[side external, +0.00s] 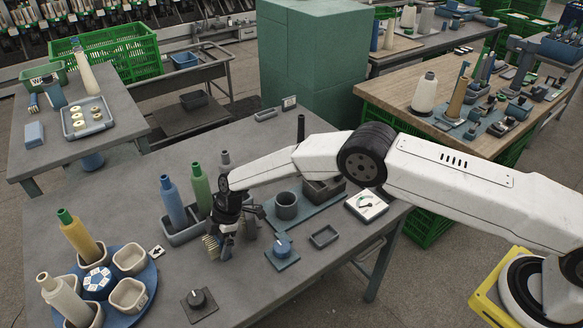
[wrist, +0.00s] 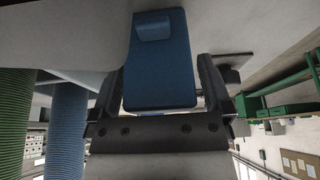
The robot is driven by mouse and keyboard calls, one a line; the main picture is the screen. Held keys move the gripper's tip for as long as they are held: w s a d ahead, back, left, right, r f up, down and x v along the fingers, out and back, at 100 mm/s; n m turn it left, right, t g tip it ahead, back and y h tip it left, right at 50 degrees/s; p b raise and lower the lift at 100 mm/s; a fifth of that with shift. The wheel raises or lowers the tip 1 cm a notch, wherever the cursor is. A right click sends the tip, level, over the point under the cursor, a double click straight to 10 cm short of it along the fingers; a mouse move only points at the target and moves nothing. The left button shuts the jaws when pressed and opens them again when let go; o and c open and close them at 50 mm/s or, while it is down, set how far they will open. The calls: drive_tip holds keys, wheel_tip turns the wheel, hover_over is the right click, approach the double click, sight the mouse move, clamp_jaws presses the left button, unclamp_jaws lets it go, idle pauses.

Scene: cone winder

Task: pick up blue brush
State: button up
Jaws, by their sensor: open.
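The blue brush, with tan bristles (side external: 211,246), is at the middle of the grey table in the side view, directly beside and below my gripper (side external: 240,226). My gripper hides part of its blue body there. In the wrist view the brush's blue body (wrist: 160,72) fills the space between the two fingers of my gripper (wrist: 160,88). The fingers are open, one on each side of the blue body. A gap shows on the right; on the left I cannot tell whether finger and brush touch. The bristles do not show in the wrist view.
A grey tray (side external: 184,236) with a blue cone (side external: 173,203) and a green cone (side external: 201,190) stands close left of my gripper. A blue turntable (side external: 143,309) is front left.

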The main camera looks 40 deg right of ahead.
drive_tip(key=shift+c, duration=0.2)
drive_tip(key=c, duration=1.2)
drive_tip(key=shift+r, duration=0.2)
drive_tip(key=shift+r, duration=1.4)
drive_tip(key=shift+s+d+r, duration=1)
drive_tip(key=shift+s+r, duration=0.65)
drive_tip(key=shift+s, duration=0.45)
drive_tip(key=shift+s+d+r, duration=0.95)
drive_tip(key=shift+s+r, duration=0.65)
drive_tip(key=shift+s, duration=0.55)
drive_tip(key=shift+s+d+r, duration=1)
drive_tip(key=shift+s+r, duration=0.65)
drive_tip(key=shift+s, duration=0.45)
